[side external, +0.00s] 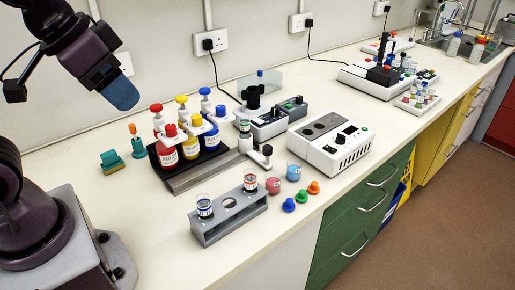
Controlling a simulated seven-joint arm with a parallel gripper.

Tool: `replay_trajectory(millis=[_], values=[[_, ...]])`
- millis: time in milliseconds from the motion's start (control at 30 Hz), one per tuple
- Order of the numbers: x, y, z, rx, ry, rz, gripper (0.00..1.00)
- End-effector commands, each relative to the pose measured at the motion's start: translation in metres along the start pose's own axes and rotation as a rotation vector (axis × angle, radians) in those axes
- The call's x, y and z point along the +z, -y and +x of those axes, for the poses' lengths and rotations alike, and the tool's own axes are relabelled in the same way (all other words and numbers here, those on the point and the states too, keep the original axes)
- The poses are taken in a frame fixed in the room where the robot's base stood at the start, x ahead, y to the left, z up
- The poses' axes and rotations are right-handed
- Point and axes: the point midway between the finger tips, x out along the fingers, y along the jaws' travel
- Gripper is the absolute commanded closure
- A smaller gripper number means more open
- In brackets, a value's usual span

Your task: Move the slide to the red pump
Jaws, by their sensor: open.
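The slide (245,143) looks like a small pale block with a banded vial on it and a black-knobbed handle to its right. It sits at the right end of a grey rail (192,179), past the blue pump (211,138). The red pump (168,155) is a red-labelled bottle with a red top at the left end of the black rack, behind the rail. A yellow pump (189,145) stands between them. My gripper (122,94) hangs high at the upper left, its blue fingertips seen side-on. It is open, empty and well away from the slide.
A grey rack (229,218) with two banded vials stands in front of the rail. Pink (273,185) and blue (294,172) cups and coloured stoppers lie to its right. A white instrument (328,144) is further right.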

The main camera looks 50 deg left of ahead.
Motion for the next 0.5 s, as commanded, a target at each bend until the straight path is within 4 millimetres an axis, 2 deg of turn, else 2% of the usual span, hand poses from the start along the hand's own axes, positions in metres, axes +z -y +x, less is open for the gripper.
replay_trajectory(millis=[67, 167, 367, 500], values=[[0.000, 0.001, 0.013, -0.002, 0.066, -0.005, 0.45], [-0.015, 0.003, 0.028, -0.003, 0.142, -0.013, 0.45], [-0.066, 0.008, 0.067, -0.008, 0.272, -0.053, 0.45], [-0.101, 0.014, 0.105, -0.017, 0.347, -0.099, 0.45]])
